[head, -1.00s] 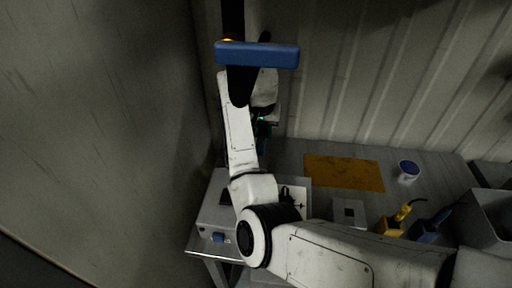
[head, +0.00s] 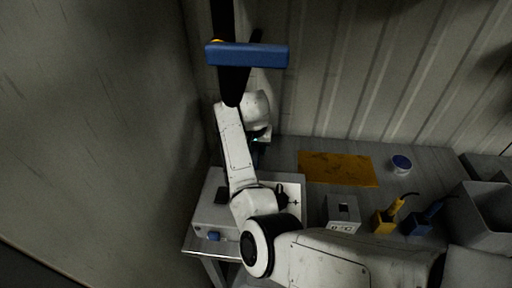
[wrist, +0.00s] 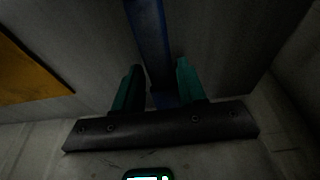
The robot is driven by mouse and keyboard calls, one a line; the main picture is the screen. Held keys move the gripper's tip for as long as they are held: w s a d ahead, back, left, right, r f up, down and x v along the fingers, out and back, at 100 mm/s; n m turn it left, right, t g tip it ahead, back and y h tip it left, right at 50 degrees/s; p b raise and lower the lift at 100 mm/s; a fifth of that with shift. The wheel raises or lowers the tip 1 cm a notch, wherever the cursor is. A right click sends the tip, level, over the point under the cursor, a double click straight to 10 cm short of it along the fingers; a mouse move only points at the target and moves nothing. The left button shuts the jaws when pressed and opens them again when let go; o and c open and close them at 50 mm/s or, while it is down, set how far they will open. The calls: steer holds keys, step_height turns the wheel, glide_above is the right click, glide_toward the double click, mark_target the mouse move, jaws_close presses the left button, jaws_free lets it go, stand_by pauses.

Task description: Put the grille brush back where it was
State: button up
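In the wrist view the two teal fingers of my gripper (wrist: 160,88) stand a narrow gap apart. A long blue thing (wrist: 150,40), which looks like the grille brush, fills most of that gap and runs out past the fingertips to the top edge. My gripper looks closed on it. The picture is dark, and the brush's far end is out of view. In the head view my gripper (head: 259,143) is at the back left of the table, left of the orange mat, and my arm partly hides it.
The orange mat (head: 338,169) lies at the back; a blue-and-white cup (head: 401,165) stands to its right. A grey box (head: 342,214), yellow tool (head: 384,222), blue tool (head: 418,223) and grey bin (head: 481,215) are at right. A pale box (head: 212,215) is front left.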

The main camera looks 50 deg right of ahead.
steer(key=shift+o, duration=1.2)
steer(key=shift+r, duration=0.15)
steer(key=v, duration=1.1)
steer(key=shift+r, duration=0.35)
steer(key=shift+a, duration=0.1)
